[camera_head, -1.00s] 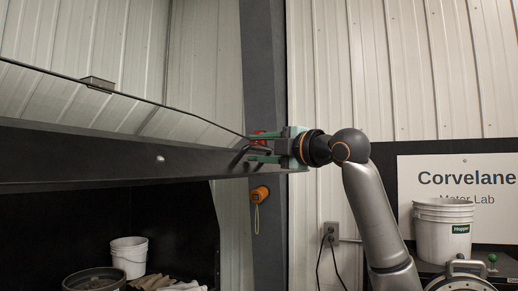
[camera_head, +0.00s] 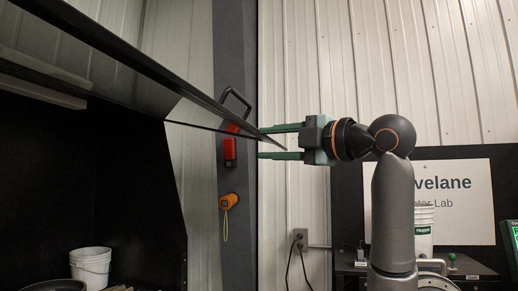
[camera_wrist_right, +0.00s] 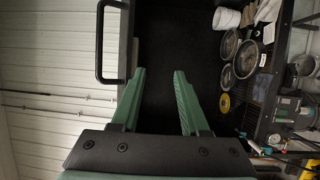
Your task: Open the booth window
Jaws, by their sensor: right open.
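The booth window (camera_head: 140,78) is a dark-framed clear panel. In the head view it slants from the upper left down to the right, above the dark booth interior. Its black loop handle (camera_head: 237,98) stands near its right end and also shows in the wrist view (camera_wrist_right: 100,45), left of the fingers. My right gripper (camera_head: 262,142) is open and empty, its two green fingers pointing left by the panel's right end. The handle is up and left of the fingertips, outside them. In the wrist view the right gripper (camera_wrist_right: 159,72) has nothing between its fingers. My left gripper is out of view.
A dark post (camera_head: 238,60) carries a red device (camera_head: 229,150) and an orange device (camera_head: 229,201). A white bucket (camera_head: 91,263) stands inside the booth. A sign (camera_head: 455,205) and another bucket (camera_head: 424,228) are at the right.

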